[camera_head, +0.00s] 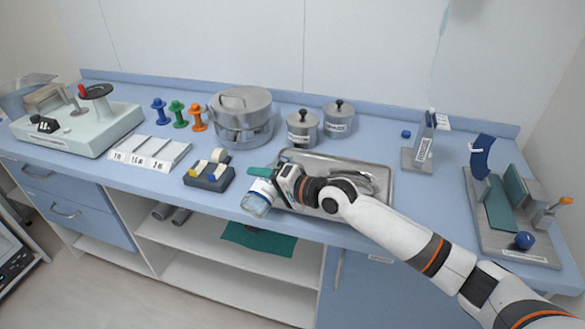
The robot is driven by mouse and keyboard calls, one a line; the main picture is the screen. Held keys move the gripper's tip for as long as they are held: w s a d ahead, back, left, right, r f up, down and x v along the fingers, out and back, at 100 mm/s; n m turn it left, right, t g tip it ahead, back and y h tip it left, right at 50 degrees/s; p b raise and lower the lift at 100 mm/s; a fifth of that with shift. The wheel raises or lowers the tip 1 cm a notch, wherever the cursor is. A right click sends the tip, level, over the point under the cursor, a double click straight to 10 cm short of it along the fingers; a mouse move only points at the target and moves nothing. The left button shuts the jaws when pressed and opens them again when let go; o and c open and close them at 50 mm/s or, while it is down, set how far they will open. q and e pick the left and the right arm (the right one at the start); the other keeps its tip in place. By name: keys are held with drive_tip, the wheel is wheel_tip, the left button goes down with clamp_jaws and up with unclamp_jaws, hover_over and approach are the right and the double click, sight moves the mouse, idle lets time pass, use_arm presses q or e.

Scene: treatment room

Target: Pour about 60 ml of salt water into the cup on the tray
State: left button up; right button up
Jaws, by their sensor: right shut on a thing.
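My right gripper (284,184) is shut on a clear bottle (257,199) with a blue and white label. The bottle is at the left end of the steel tray (384,190), near the counter's front edge, and looks tilted. The tray lies on the blue counter, with shiny metal ware on it partly behind my arm. I cannot make out a separate cup; the gripper and arm cover part of the tray. Whether water is flowing cannot be told. My left gripper is not in view.
Two lidded steel jars (302,130) and a large steel drum (241,118) stand behind. A dark block (209,178) with small items sits left of the bottle. A splint-like stand (500,205) is at right.

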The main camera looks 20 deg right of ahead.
drive_tip(key=shift+s+a+n, duration=0.15)
drive_tip(key=shift+n, duration=0.15)
drive_tip(key=shift+f+n+t+h, duration=0.1)
drive_tip(key=shift+n+t+h, duration=0.2)
drive_tip(key=shift+n+t, duration=0.1)
idle(1.5)
